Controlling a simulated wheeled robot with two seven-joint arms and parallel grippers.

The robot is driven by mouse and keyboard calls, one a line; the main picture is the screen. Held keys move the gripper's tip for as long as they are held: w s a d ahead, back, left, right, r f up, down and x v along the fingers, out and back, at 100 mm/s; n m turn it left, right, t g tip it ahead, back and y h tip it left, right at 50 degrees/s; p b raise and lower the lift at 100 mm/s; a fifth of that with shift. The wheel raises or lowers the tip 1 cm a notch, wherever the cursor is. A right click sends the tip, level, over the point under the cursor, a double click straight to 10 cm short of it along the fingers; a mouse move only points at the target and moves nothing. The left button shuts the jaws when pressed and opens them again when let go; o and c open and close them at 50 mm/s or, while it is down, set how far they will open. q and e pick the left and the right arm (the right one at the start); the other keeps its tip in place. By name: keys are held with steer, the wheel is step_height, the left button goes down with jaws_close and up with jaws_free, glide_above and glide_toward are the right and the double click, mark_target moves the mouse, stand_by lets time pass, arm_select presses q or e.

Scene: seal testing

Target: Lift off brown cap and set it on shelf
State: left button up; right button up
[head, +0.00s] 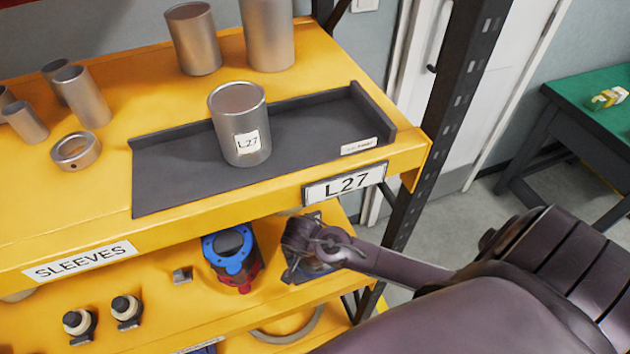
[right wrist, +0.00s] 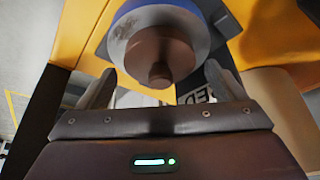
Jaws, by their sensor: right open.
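The brown cap (right wrist: 160,52) shows in the right wrist view as a stepped round piece with a small knob, against a pale disc (right wrist: 130,27) with a blue rim. My right gripper (right wrist: 161,72) is open, with one finger on each side of the cap's knob in that view; I see no clear contact. In the head view my right gripper (head: 312,248) is at the lower shelf (head: 180,315), below the L27 label. I cannot make out the cap there; the gripper and wrist cover that spot. My left gripper is not in view.
The upper yellow shelf (head: 60,225) holds a dark tray (head: 170,188) with a grey L27 cylinder (head: 238,110), and several metal sleeves. A blue and red flanged part (head: 230,258) stands left of my right gripper. A dark rack post (head: 462,90) rises at the right.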

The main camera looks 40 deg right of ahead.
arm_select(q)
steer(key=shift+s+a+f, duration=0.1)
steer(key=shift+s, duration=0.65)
arm_select(e)
steer(key=c, duration=1)
steer(key=shift+o, duration=0.2)
steer(key=shift+r, duration=0.1)
